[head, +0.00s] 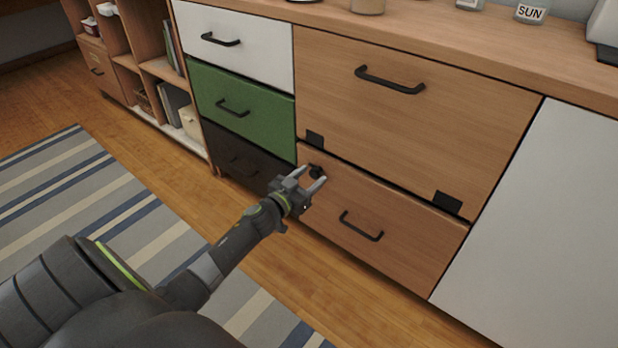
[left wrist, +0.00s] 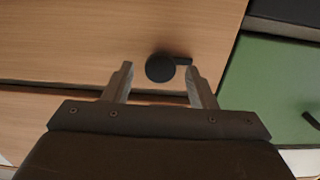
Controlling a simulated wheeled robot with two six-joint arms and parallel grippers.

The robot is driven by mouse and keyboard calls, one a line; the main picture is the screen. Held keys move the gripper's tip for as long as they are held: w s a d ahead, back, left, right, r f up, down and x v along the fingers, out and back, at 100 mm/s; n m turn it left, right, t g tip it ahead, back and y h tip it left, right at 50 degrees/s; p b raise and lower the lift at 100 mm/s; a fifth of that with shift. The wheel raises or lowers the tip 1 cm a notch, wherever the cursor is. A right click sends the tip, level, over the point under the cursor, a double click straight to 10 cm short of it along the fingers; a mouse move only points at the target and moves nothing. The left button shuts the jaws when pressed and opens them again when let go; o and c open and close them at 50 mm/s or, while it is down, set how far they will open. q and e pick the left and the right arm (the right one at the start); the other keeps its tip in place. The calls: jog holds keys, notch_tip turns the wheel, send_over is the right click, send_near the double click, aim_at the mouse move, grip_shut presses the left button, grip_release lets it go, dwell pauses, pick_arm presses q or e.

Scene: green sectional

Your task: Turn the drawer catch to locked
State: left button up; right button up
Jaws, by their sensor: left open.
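The drawer catch (head: 317,170) is a small black knob at the upper left of the lower wooden drawer (head: 385,225). In the left wrist view the catch (left wrist: 160,67) is a round black disc with a short lever pointing right, roughly level. My left gripper (head: 314,174) is open in front of the catch. In the left wrist view the left gripper's (left wrist: 159,69) fingers show on either side of the disc, and the lever's end is close to the right finger. I cannot tell if they touch. My right gripper is not in view.
A black handle (head: 361,226) is on the same drawer, right of the gripper. Above is a larger wooden front (head: 415,110) with black brackets (head: 447,203). Left are white, green (head: 240,98) and dark drawers. A striped rug (head: 75,190) covers part of the floor.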

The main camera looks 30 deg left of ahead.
pick_arm(q)
jog(key=c, duration=1)
jog(key=shift+o, duration=0.2)
jog(key=shift+m, duration=0.3)
jog(key=m, duration=0.3)
jog(key=shift+m, duration=0.3)
jog(key=m, duration=0.4)
jog(key=shift+d+m, duration=0.1)
jog(key=shift+m, duration=0.2)
jog(key=m, duration=0.4)
jog(key=shift+f, duration=0.15)
jog(key=m, duration=0.5)
jog(key=shift+b, duration=0.3)
jog(key=shift+d+m, duration=0.1)
jog(key=shift+m, duration=0.2)
